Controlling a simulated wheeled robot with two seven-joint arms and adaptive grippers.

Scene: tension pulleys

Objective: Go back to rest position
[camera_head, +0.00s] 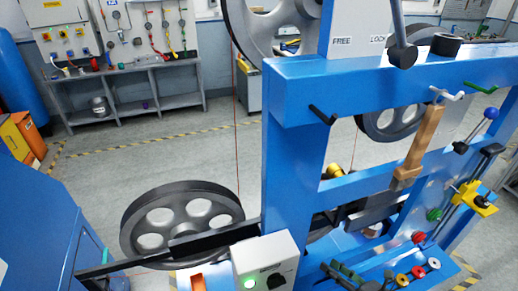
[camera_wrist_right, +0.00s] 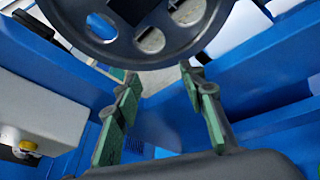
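My right gripper (camera_head: 343,271) is low in the head view, just right of a white control box (camera_head: 265,262). The right wrist view shows the gripper (camera_wrist_right: 160,75) with its green-padded fingers apart and nothing between them. A grey wheel with round holes (camera_wrist_right: 130,57) is just beyond the fingertips there. I cannot tell whether they touch it. The blue frame (camera_head: 285,170) stands beside the gripper, and blue beams (camera_wrist_right: 250,75) surround it in the wrist view. My left gripper does not show.
A large spoked pulley (camera_head: 225,208) stands left of the frame, with a black bar (camera_head: 215,237) across its front. Small coloured discs (camera_head: 418,271) sit right of my right gripper. A wooden-handled brush (camera_head: 425,135) hangs from the frame. Open floor (camera_head: 190,150) lies behind.

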